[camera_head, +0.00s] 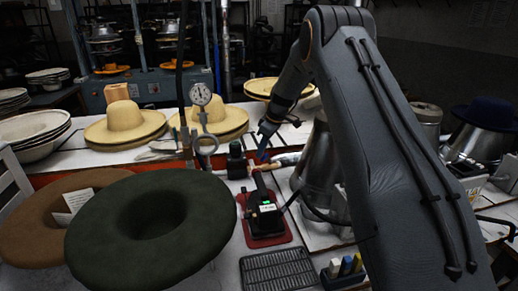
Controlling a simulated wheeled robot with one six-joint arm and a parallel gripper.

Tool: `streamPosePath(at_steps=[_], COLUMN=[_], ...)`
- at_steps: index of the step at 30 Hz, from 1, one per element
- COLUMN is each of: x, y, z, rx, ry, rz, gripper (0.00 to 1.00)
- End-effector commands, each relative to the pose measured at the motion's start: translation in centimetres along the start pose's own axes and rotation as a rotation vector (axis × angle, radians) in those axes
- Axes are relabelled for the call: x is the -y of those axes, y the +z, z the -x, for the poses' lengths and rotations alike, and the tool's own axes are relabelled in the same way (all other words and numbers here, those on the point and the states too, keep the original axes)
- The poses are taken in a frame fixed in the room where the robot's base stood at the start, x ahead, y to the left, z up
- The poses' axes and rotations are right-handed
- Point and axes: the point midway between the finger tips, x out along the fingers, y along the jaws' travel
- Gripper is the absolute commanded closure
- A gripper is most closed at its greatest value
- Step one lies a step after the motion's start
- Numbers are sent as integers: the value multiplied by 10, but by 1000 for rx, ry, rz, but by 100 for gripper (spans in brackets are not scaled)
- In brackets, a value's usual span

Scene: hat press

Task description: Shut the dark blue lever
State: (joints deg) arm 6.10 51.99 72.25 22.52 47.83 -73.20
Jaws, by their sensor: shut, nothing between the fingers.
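My gripper (267,131) hangs at the end of my grey arm, right of the dial gauge, above the white worktop. Its fingers look shut and empty, small and dark in this view. A narrow dark blue piece (262,149), which looks like the lever, shows just below the fingertips. I cannot tell whether they touch, nor how far the lever is turned. Below it a black device (264,211) with a small lit green display stands on a red mat (267,241).
A dial gauge (201,95) on a stand rises left of the gripper. A large dark green hat (190,235) and a brown hat (35,225) fill the front left. Straw hats (125,122) lie behind. Metal hat forms (318,165) stand at right, partly behind my arm. A black grate (277,270) lies in front.

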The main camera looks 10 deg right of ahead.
Motion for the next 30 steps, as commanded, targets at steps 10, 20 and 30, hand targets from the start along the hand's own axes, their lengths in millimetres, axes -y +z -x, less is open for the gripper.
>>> streamPosePath(at_steps=[10,20,30], x=[-1,1,0], y=[1,6,17], z=[0,1,2], rx=[0,0,1], ry=[-3,-29,-80], rz=[8,83,230], gripper=[100,100,100])
